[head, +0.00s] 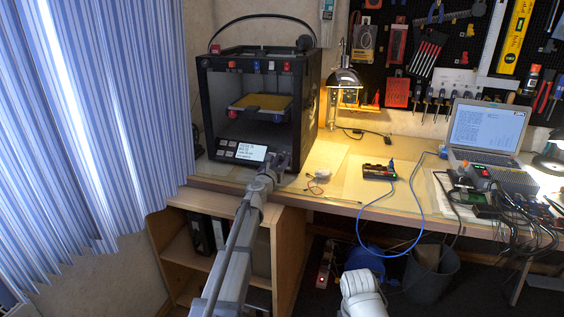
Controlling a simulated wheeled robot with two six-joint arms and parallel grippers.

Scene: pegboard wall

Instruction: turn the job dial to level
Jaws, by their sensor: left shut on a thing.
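The black 3D printer (255,112) stands on the left end of the bench. Its front panel has a small lit screen (251,152) with lines of text too small to read, and several buttons (227,148) left of it. My left gripper (277,162) is at the right end of this panel, just right of the screen, and is shut on the job dial. The gripper hides the dial, so its pointer and setting cannot be seen. My right gripper is out of view.
A desk lamp (345,82) stands right of the printer. A small dark box (379,172) with a blue cable, a laptop (487,130) and a cluster of black cables lie further right. Below the bench is an open wooden shelf (185,250). A blue curtain (85,120) hangs at left.

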